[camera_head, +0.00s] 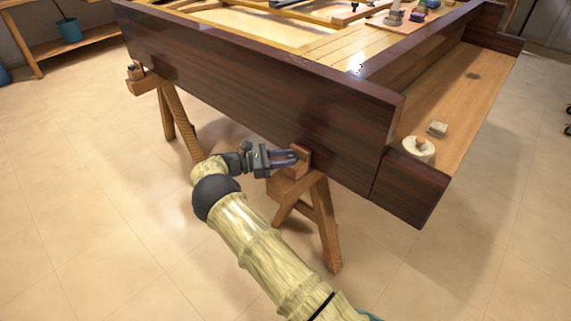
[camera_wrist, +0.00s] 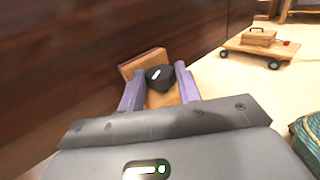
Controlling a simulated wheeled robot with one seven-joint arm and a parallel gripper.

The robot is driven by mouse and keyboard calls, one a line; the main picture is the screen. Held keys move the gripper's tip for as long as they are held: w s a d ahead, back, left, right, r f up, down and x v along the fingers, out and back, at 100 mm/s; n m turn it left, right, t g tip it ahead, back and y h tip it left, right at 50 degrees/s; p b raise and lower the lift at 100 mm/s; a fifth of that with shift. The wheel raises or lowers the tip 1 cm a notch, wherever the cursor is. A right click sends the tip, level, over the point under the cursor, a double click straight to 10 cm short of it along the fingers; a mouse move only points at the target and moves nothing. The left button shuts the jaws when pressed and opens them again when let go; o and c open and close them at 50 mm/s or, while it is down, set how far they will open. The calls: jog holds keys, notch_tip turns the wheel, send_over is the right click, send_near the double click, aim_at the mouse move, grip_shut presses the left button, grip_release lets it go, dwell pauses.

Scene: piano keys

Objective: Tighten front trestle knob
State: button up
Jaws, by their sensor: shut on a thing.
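The front trestle (camera_head: 322,220) is wooden and stands under the near right part of the dark wooden piano case (camera_head: 260,90). A wooden block (camera_head: 302,153) on top of the trestle rests by the case side. My gripper (camera_head: 291,157) reaches in from the left at this block. In the wrist view, the black knob (camera_wrist: 159,77) sits in front of the wooden block (camera_wrist: 145,62), between the two purple fingers of my gripper (camera_wrist: 160,90). The fingers are shut on the knob. In the head view the knob is hidden by the gripper.
A second trestle (camera_head: 172,110) holds up the far left end of the case. A white roll (camera_head: 417,149) and a small block (camera_head: 437,128) lie on the wooden ledge at right. A wheeled dolly (camera_wrist: 258,48) stands on the floor at upper right in the wrist view. Open tiled floor (camera_head: 100,220) lies left.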

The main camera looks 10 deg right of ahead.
jog(key=shift+m+g, duration=0.3)
jog(key=shift+g, duration=0.2)
jog(key=o, duration=1)
jog(key=shift+r, duration=0.1)
jog(key=shift+c, duration=0.2)
jog(key=shift+r+t+p, duration=0.15)
jog(key=shift+t+p, duration=0.15)
jog(key=shift+t, duration=0.2)
